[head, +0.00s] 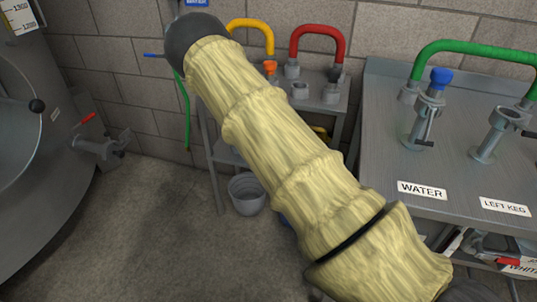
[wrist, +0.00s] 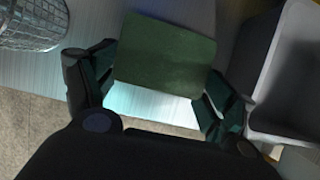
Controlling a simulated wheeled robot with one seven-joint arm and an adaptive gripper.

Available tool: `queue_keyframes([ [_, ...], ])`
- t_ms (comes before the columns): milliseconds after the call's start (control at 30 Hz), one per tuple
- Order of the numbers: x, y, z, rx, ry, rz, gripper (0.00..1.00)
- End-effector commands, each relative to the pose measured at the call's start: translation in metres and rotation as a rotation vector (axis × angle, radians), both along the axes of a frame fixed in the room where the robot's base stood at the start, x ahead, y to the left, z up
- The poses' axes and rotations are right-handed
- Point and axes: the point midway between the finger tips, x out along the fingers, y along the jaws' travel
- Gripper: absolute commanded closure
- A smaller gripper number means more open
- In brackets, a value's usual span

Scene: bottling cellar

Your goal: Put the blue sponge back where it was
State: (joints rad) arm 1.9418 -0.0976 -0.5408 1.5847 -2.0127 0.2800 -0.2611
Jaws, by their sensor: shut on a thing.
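In the wrist view my gripper (wrist: 160,96) is shut on a flat, rectangular, sponge-like pad (wrist: 165,52), one finger at its left edge and one at its right. The face I see looks dark green, not blue; its other side is hidden. The pad is over a bright metal surface (wrist: 150,104); I cannot tell if it touches it. No other sponge shows. In the head view my sleeved arm hides my gripper and the pad.
The wrist view shows a wire basket (wrist: 32,22) at upper left and a grey bin (wrist: 258,60) close on the right. The head view shows a bucket (head: 247,195), a metal bench (head: 385,130) with taps and hoses, and open floor (head: 150,240) at left.

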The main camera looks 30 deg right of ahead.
Motion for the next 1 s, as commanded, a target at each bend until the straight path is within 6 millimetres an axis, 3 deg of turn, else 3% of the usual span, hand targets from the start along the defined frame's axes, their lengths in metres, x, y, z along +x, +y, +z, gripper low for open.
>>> queue_keyframes([
  [333, 0.0, 0.0003, -0.0027, 0.0, 0.0, 0.0, 0.39],
  [367, 0.0001, 0.0004, -0.0029, 0.0, 0.0, -0.001, 0.15],
  [433, 0.0002, 0.0004, -0.0026, 0.001, -0.001, -0.001, 0.02],
  [467, 0.0002, 0.0005, -0.0025, 0.001, -0.001, -0.001, 0.0],
  [1000, 0.0003, 0.0004, -0.0054, 0.0, -0.002, -0.001, 0.0],
])
